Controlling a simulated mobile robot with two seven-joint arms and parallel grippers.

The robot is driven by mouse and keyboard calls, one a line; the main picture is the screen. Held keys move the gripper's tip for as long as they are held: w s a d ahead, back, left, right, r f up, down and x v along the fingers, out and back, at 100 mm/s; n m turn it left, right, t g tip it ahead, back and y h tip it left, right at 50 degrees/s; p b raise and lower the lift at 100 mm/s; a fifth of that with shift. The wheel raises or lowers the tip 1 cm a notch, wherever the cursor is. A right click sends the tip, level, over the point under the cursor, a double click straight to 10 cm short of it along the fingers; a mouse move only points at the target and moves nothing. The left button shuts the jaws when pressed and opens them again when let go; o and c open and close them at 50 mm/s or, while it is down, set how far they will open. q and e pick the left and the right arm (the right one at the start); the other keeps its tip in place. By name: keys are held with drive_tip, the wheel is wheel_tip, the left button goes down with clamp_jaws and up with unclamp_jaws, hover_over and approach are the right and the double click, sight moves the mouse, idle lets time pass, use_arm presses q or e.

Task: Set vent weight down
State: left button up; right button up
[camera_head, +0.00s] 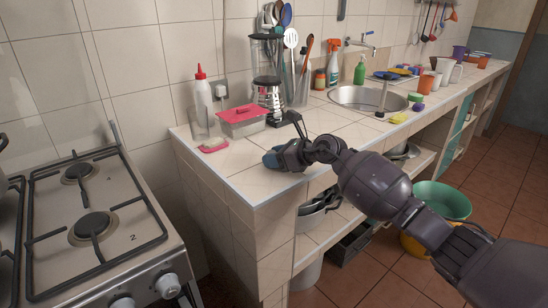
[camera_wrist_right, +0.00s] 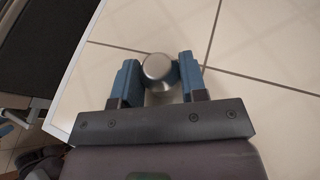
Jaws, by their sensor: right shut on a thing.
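The vent weight is a small round silver piece (camera_wrist_right: 158,67), seen from above in the right wrist view between the blue fingers. My right gripper (camera_wrist_right: 158,80) is shut on it. In the head view my right gripper (camera_head: 272,159) is low over the near end of the tiled counter (camera_head: 240,180), close to its front edge. The weight is hidden there by the gripper. I cannot tell whether the weight touches the tiles. My left gripper is not in view.
A clear container with a red lid (camera_head: 243,120), a white bottle with a red cap (camera_head: 202,95) and a pink sponge (camera_head: 214,147) stand behind the gripper. A gas stove (camera_head: 95,215) is at left. Bare tiles lie around the gripper.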

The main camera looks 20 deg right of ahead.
drive_tip(key=o, duration=0.5)
drive_tip(key=shift+f, duration=0.15)
drive_tip(key=o, duration=0.4)
drive_tip(key=shift+o, duration=0.2)
drive_tip(key=shift+r, duration=0.25)
drive_tip(key=shift+s+d+r, duration=0.15)
drive_tip(key=shift+s+d, duration=0.05)
drive_tip(key=shift+s, duration=0.05)
drive_tip(key=p+v, duration=0.2)
drive_tip(key=v, duration=0.8)
drive_tip(key=shift+s+d+r, duration=0.15)
drive_tip(key=shift+s+d, duration=0.3)
